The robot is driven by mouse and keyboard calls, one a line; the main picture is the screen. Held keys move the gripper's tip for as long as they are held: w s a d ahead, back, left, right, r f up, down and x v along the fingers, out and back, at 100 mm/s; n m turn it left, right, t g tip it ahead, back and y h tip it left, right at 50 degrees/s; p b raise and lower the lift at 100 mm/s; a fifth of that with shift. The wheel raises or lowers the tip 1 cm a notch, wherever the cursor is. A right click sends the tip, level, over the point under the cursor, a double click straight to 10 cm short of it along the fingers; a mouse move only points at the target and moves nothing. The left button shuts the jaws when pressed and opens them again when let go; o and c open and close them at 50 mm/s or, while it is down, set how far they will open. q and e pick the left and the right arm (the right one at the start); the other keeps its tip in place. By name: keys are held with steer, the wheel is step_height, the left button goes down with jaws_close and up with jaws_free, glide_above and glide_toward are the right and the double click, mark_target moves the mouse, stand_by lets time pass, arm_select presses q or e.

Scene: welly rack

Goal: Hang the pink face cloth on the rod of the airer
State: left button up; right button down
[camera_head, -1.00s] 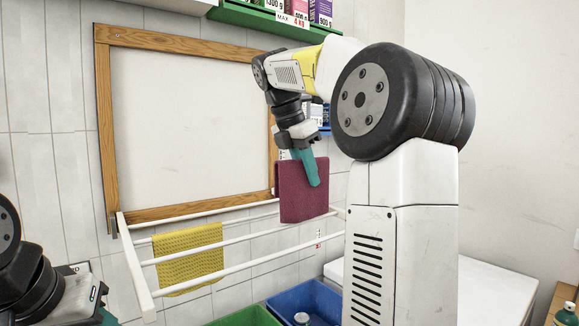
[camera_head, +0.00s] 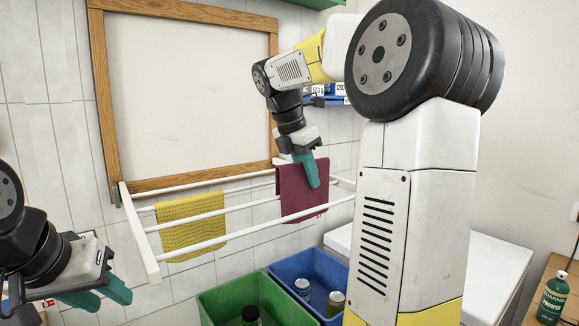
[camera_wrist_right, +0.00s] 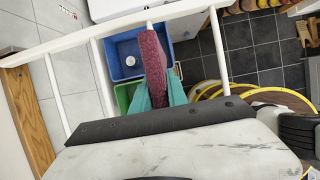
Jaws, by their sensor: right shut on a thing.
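The pink face cloth (camera_head: 300,196), a dark pinkish maroon, hangs from my right gripper (camera_head: 311,172) at the right part of the airer (camera_head: 140,240). The teal fingers are shut on its upper part. In the right wrist view the cloth (camera_wrist_right: 153,58) lies in line with a white rod (camera_wrist_right: 150,27), which disappears at its far end. Whether the cloth straddles that rod is hidden. My left gripper (camera_head: 100,290) is open and empty at the lower left, away from the airer.
A yellow cloth (camera_head: 191,224) hangs on the airer's left part. A wood-framed board (camera_head: 185,95) is on the wall behind. Below stand a green crate (camera_head: 215,308) and a blue crate (camera_head: 295,262) with cans or bottles inside. A green bottle (camera_head: 551,298) stands at the far right.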

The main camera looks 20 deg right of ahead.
steer(key=shift+f, duration=2.9)
steer(key=c, duration=1.2)
jaws_free()
steer(key=shift+c, duration=0.2)
